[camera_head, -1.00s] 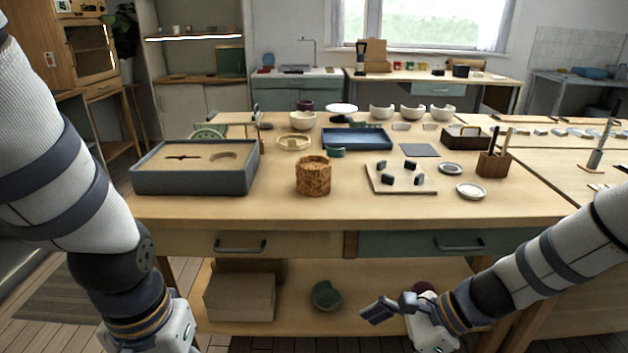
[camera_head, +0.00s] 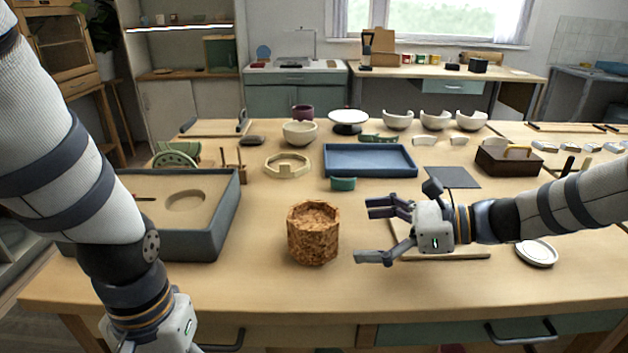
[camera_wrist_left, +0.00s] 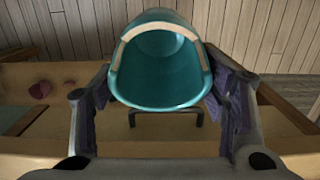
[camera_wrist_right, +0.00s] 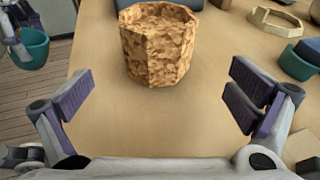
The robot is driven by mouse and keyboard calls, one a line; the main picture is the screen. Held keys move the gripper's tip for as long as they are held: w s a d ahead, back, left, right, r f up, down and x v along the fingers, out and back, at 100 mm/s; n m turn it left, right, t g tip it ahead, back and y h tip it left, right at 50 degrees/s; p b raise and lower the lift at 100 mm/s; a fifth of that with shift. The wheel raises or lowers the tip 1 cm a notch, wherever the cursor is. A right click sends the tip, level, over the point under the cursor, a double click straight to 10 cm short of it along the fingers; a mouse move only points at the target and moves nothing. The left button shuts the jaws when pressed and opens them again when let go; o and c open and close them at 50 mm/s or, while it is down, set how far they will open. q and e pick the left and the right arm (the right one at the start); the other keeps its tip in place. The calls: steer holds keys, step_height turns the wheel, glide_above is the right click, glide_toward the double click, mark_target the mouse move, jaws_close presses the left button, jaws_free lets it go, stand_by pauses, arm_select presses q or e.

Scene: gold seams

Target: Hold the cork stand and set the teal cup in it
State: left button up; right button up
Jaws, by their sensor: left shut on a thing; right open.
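The cork stand (camera_head: 313,235) is a squat, faceted brown block standing upright on the table, with a round recess in its top. It also shows in the right wrist view (camera_wrist_right: 158,48). My right gripper (camera_head: 374,232) is open and empty to the right of the stand, with its fingers pointing at it. In the right wrist view my fingers (camera_wrist_right: 162,92) are apart, short of the stand. The teal cup (camera_wrist_left: 160,70) is held between the fingers of my left gripper (camera_wrist_left: 161,110). The left fingertips are below the head view; the cup shows at the upper left of the right wrist view (camera_wrist_right: 30,46).
A grey tray (camera_head: 215,225) with a beige insert stands left of the stand. A blue tray (camera_head: 370,172) and a small teal piece (camera_head: 342,184) lie behind it. A pale board (camera_head: 470,254) lies under my right gripper. The table front before the stand is clear.

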mark_target(326, 237)
arm_select(q)
steer(key=shift+g, duration=0.4)
steer(key=f+b, duration=0.1)
steer(key=f, duration=0.1)
steer(key=s+f+b, duration=0.1)
steer(key=f, duration=0.1)
steer(key=shift+f, duration=0.2)
arm_select(e)
steer(key=x, duration=0.7)
steer(key=shift+s+a+f, duration=0.15)
steer(key=shift+a+f, duration=0.1)
steer(key=shift+f, duration=0.25)
arm_select(q)
steer(key=shift+s+f, duration=0.1)
steer(key=shift+f, duration=0.15)
arm_select(e)
steer(key=shift+w+a, duration=0.25)
steer(key=shift+a, duration=0.35)
steer(key=shift+r, duration=0.1)
steer(key=c, duration=0.9)
